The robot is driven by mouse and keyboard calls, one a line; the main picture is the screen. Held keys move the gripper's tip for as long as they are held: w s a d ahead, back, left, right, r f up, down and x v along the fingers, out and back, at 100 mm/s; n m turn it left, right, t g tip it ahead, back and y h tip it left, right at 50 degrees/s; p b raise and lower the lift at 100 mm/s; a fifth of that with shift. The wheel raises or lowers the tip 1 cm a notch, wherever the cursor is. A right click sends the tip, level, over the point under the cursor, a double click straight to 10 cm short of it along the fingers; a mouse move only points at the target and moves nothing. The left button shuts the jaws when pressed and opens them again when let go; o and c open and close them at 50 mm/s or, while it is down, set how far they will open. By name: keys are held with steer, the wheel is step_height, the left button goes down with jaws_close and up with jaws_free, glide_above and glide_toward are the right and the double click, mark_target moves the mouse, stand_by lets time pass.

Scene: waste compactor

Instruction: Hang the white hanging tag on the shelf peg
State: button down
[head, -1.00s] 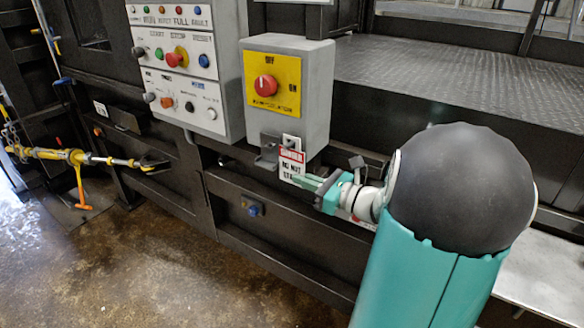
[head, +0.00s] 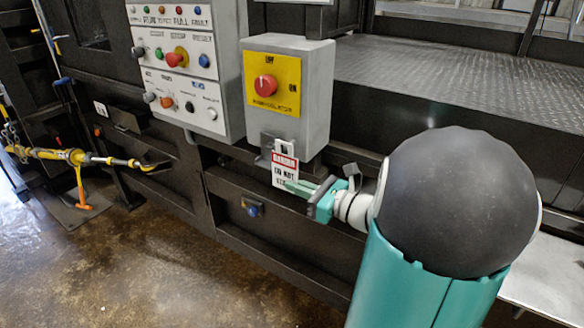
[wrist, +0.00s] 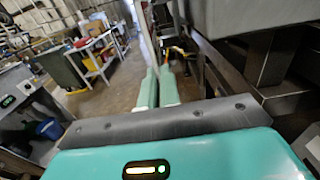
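The white hanging tag (head: 285,170) has a red DANGER band and dark lettering, with a slot near its top. It hangs upright just under the grey isolator box. My gripper (head: 297,187) is shut on the tag's lower right part. In the wrist view, the two green fingers (wrist: 157,88) are close together, and the tag (wrist: 151,45) shows edge-on as a thin pale strip between them. A small grey bracket (head: 267,141), perhaps the shelf peg, is at the box's lower front, just left of the tag's top. I cannot tell whether they touch.
The grey isolator box (head: 313,95) with a red knob (head: 265,85) is right above the tag. A control panel (head: 205,70) stands to its left. A dark frame beam (head: 290,235) runs below. A yellow rod (head: 75,156) is at far left, over open floor.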

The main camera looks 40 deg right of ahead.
steer(key=shift+s+a, duration=0.2)
steer(key=shift+a, duration=0.45)
steer(key=shift+s+a, duration=0.25)
steer(key=shift+a, duration=0.35)
steer(key=shift+s+a, duration=0.2)
steer(key=shift+a, duration=0.45)
